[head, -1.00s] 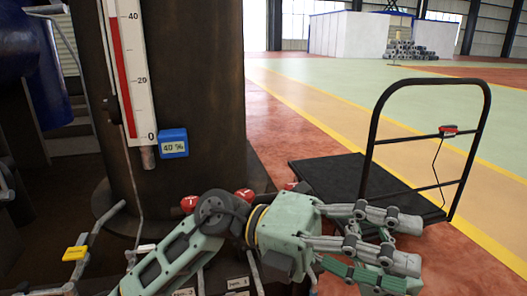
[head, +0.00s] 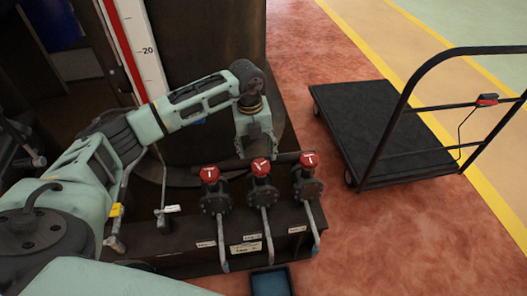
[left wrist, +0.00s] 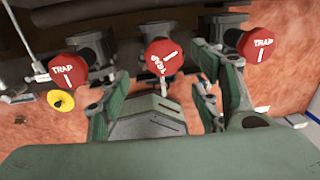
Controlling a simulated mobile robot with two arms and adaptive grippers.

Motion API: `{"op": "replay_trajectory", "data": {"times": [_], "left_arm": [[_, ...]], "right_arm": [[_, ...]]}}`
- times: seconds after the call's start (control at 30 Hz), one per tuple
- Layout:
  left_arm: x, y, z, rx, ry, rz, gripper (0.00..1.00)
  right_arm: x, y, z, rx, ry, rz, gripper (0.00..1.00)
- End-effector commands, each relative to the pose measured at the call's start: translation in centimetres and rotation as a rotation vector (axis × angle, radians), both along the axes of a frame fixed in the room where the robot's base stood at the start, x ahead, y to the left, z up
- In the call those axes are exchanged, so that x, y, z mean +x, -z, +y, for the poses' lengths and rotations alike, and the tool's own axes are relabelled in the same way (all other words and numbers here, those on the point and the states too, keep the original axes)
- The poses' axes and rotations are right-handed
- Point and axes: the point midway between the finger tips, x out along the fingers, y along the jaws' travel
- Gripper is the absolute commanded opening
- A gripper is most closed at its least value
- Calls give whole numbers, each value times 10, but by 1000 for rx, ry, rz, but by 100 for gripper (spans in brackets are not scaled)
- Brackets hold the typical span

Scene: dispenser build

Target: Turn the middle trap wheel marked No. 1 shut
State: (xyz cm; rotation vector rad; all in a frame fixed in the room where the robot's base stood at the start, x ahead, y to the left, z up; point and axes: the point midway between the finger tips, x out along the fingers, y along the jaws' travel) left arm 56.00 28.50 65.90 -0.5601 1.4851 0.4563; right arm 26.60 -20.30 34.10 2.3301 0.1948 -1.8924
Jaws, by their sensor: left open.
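Three red trap wheels stand in a row on dark valves at the foot of the column. The middle wheel (head: 261,166) shows its white mark tilted, and in the left wrist view the middle wheel (left wrist: 162,56) has its TRAP lettering turned. The left wheel (head: 210,174) and right wheel (head: 309,160) have upright marks. My left gripper (head: 256,148) points down just behind the middle wheel; its fingertips are hard to make out there. In the left wrist view the gripper (left wrist: 158,88) has spread green-padded fingers, empty, with the middle wheel ahead between them. My right gripper is out of view.
Bent pipes and small label plates (head: 246,248) sit below the wheels; the lettering is too small to read. A blue-lined tray (head: 271,281) is on the floor. A black cart (head: 372,125) stands to the right. Red floor lies free between.

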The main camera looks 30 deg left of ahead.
Motion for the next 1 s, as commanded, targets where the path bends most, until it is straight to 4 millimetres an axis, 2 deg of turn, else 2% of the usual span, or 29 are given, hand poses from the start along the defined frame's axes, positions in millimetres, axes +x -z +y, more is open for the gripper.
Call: {"op": "replay_trajectory", "data": {"times": [0.2,0.4,0.77,1.0], "left_arm": [[0,39,-4,-3,4,4,58],[2,63,-6,-5,5,1,58],[3,69,-6,-5,6,-2,58],[3,69,-7,-6,6,-1,39]], "right_arm": [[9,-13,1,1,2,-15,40],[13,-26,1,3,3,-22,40],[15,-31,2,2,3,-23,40],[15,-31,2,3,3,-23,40]]}}
